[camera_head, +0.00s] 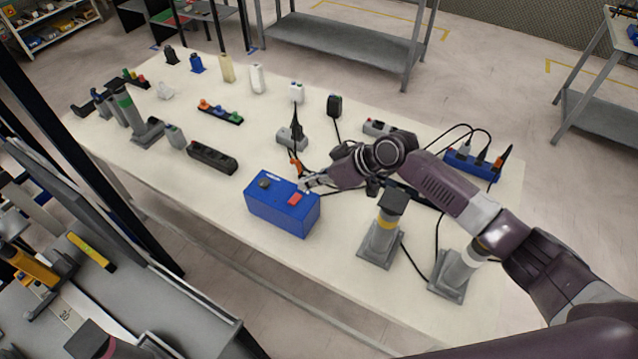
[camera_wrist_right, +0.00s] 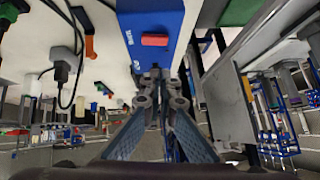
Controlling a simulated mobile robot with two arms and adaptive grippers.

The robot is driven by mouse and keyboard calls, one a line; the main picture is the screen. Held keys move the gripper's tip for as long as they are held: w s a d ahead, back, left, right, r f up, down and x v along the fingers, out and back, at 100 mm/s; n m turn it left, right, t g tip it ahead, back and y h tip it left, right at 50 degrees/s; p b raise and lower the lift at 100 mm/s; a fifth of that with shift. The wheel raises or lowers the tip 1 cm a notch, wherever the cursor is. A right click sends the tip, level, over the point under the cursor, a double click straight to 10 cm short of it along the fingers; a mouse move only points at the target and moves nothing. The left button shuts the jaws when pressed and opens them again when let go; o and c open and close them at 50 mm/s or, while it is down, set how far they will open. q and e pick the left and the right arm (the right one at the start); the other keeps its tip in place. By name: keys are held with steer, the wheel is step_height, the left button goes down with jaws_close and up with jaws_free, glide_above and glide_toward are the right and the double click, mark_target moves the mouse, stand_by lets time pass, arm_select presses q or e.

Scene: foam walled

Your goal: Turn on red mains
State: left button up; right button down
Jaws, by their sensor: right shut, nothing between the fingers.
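The blue box (camera_head: 275,212) stands near the front edge of the white table in the head view. Its top has a red switch (camera_head: 294,199) and a dark round knob (camera_head: 264,183). My right gripper (camera_head: 306,184) is shut and empty, just behind and right of the red switch. In the right wrist view, the blue box (camera_wrist_right: 150,20) is at the top centre with the red switch (camera_wrist_right: 155,40) above my shut fingertips (camera_wrist_right: 154,75). I cannot tell whether the fingers touch the box.
The white table (camera_head: 200,265) carries a dark power strip (camera_head: 212,158) left of the box. A grey post with a yellow band (camera_head: 381,240) stands to its right, near loose cables. A blue socket strip (camera_head: 471,165) lies at the right. The table is clear in front of the box.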

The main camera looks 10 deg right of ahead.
mark_target(290, 199)
steer(key=b+x, duration=0.2)
steer(key=x, duration=0.1)
steer(key=shift+f, duration=0.25)
step_height(290, 199, down, 3)
steer(key=shift+a+r+b, duration=0.2)
steer(key=shift+r+b, duration=0.05)
steer(key=shift+b, duration=0.4)
steer(key=shift+s+f+b, duration=0.25)
steer(key=shift+f+b, duration=0.05)
steer(key=shift+f, duration=0.25)
